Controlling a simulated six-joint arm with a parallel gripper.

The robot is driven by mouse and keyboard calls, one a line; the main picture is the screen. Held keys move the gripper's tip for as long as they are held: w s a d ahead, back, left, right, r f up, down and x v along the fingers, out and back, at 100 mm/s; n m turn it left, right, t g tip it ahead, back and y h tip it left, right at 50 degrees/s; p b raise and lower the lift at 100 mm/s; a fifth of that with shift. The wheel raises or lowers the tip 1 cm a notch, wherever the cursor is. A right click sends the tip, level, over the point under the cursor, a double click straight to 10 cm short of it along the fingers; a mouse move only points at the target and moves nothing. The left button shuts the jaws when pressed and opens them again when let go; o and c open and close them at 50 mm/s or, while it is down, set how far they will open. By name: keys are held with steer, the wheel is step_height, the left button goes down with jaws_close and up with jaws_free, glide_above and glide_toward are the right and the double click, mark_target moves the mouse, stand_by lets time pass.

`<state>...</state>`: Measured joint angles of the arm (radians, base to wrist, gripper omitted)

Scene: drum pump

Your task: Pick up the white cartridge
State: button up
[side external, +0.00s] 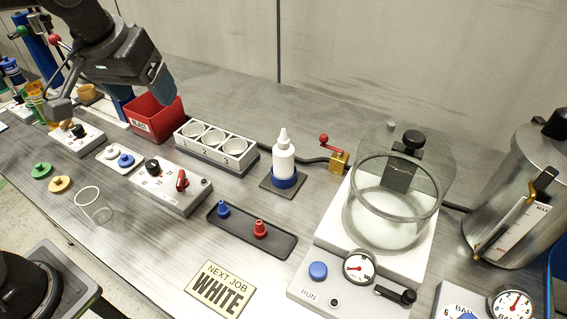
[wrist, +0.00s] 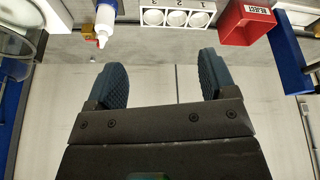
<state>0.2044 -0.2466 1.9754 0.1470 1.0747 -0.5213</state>
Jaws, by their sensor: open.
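A white bottle-shaped cartridge (side external: 284,160) with a pointed nozzle stands upright in a blue ring on a small dark square base, in the middle of the bench. It also shows at the top of the wrist view (wrist: 105,20), left of centre. My gripper (side external: 164,86) is high at the upper left of the side view, above and behind the red bin, well apart from the cartridge. In the wrist view my gripper (wrist: 161,76) has its two dark teal fingers wide apart with nothing between them.
A rack with three round holes (side external: 216,145) and a red bin (side external: 153,118) stand left of the cartridge. A red-knobbed lever (side external: 325,139) and a glass chamber (side external: 393,203) are to its right. A dark tray (side external: 251,230) with blue and red nozzles lies in front. A sign (side external: 218,289) reads "NEXT JOB WHITE".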

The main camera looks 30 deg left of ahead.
steer(key=w+d+f+n+y, duration=0.1)
steer(key=w+d+n, duration=0.2)
steer(key=w+d, duration=0.5)
steer(key=n+g+y, duration=0.1)
steer(key=n+y, duration=0.1)
steer(key=n, duration=0.1)
glide_toward(285, 138)
steer(key=x, duration=0.5)
steer(key=shift+a+f, duration=0.3)
steer(key=shift+a, duration=0.1)
steer(key=shift+d+x, duration=0.15)
steer(key=shift+x, duration=1.25)
steer(key=shift+d+x, duration=0.15)
steer(key=shift+x, duration=1.3)
steer(key=shift+f, duration=0.1)
steer(key=shift+c, duration=0.3)
steer(key=c, duration=1.2)
